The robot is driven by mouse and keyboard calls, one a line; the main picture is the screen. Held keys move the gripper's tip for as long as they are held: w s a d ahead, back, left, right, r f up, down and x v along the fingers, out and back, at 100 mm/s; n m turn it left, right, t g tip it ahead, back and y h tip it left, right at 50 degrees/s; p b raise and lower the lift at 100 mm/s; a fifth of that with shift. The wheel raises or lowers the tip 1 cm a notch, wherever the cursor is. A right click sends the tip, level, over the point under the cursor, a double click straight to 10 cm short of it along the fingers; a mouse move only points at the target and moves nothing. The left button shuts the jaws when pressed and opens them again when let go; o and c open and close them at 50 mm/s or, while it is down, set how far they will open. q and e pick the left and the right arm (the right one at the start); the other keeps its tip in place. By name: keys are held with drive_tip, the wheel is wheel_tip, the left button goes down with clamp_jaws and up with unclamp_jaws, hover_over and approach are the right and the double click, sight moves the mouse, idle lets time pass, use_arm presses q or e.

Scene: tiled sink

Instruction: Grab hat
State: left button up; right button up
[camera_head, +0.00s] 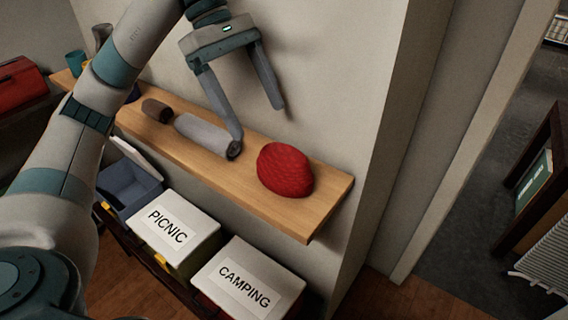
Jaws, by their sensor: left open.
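A red, rounded, knitted-looking hat (285,171) lies near the right end of the wooden shelf (319,213). My left gripper (258,128) is open and empty, with its fingers pointing down. It is above and to the left of the hat and apart from it. One fingertip is in front of the right end of a grey rolled item (201,134) on the shelf; I cannot tell whether they touch. My right gripper is not in view.
A dark brown roll (157,110) lies further left on the shelf. Below stand boxes labelled PICNIC (197,215) and CAMPING (273,268), and an open blue-grey bin (128,188). The wall (345,95) rises behind the shelf. A doorway opens at the right.

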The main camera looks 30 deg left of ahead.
sight(273, 146)
use_arm(q)
drive_tip(key=x, duration=0.2)
drive_tip(key=shift+d+f+p, duration=0.2)
drive_tip(key=shift+f+p, duration=0.1)
drive_tip(key=shift+p, duration=0.1)
drive_tip(key=p+x, duration=0.1)
drive_tip(key=x, duration=0.2)
drive_tip(key=shift+f, duration=0.1)
drive_tip(key=shift+d+f, duration=0.2)
drive_tip(key=shift+f, duration=0.1)
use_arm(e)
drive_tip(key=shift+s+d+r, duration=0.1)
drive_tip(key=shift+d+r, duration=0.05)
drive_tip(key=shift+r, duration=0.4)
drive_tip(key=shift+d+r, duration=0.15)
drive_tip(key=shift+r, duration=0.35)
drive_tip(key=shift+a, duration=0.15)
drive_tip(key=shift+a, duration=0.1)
